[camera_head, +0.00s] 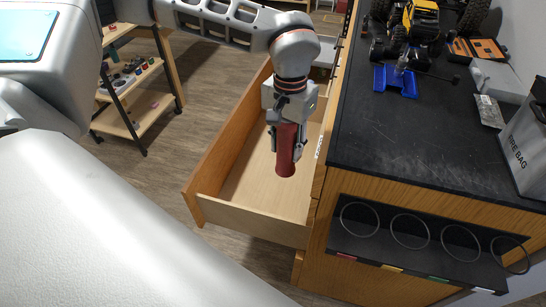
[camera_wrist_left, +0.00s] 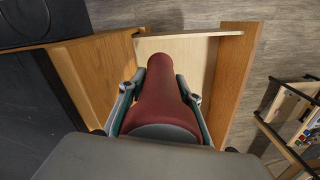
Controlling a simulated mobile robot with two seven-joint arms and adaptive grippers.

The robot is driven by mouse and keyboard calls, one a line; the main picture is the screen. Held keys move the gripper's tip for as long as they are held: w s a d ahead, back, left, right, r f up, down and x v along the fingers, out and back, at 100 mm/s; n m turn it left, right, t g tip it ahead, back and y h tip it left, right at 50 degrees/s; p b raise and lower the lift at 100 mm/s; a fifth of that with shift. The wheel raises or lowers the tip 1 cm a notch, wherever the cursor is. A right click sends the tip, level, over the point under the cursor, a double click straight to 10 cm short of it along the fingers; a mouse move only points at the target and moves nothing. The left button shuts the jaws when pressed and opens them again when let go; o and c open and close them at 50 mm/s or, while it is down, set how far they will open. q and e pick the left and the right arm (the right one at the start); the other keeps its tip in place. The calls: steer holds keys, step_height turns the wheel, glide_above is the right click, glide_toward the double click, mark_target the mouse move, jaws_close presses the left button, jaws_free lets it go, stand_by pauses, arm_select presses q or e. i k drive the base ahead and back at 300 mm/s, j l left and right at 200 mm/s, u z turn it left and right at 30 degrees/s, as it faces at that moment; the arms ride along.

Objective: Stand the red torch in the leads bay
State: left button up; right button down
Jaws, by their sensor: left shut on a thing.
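The red torch (camera_head: 285,160) is a dark red cylinder, held in my left gripper (camera_head: 287,145) over the open wooden drawer (camera_head: 262,195). In the head view it points down, nearly upright, with its lower end clear of the drawer floor. The left wrist view shows the torch (camera_wrist_left: 160,95) between both fingers of the gripper (camera_wrist_left: 160,90). The drawer's pale floor shows empty below the torch. I cannot tell which place is the leads bay. My right gripper is not in view.
The black worktop (camera_head: 420,140) right of the drawer carries an RC crawler (camera_head: 415,20), a blue stand (camera_head: 395,80) and a grey fire bag (camera_head: 525,150). A rack of several rings (camera_head: 408,230) hangs on the cabinet end. A shelf cart (camera_head: 135,100) stands left.

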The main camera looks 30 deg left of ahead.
mark_target(250, 202)
steer(key=k+j, duration=0.1)
steer(key=j, duration=0.55)
steer(key=k+j, duration=0.1)
steer(key=j, duration=0.5)
